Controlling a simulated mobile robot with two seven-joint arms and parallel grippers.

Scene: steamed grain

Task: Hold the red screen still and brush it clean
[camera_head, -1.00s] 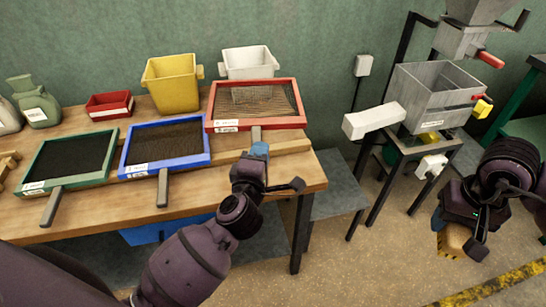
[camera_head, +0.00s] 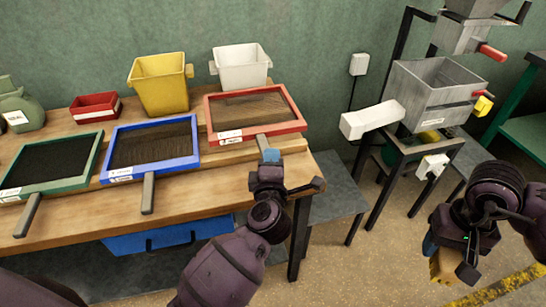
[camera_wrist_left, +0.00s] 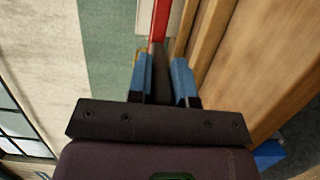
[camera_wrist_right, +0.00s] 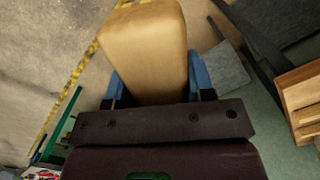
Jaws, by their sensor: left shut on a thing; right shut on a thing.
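The red screen (camera_head: 299,124) lies at the right end of the wooden table, its mesh framed in red and a dark handle (camera_head: 262,142) pointing towards me. My left gripper (camera_head: 270,157) is shut on that handle. In the left wrist view the blue fingers (camera_wrist_left: 160,80) sit either side of the dark handle, with the red frame (camera_wrist_left: 159,22) beyond. My right gripper (camera_head: 440,258) is off the table at the right, shut on a tan block-like brush (camera_head: 442,268). It fills the top of the right wrist view (camera_wrist_right: 145,45); its bristles are hidden there.
A blue screen (camera_head: 196,150) and a green screen (camera_head: 90,160) lie left of the red one. Yellow (camera_head: 160,85), white (camera_head: 241,68) and small red (camera_head: 95,107) bins stand behind. A grey hopper machine (camera_head: 435,95) stands right of the table, with open floor before it.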

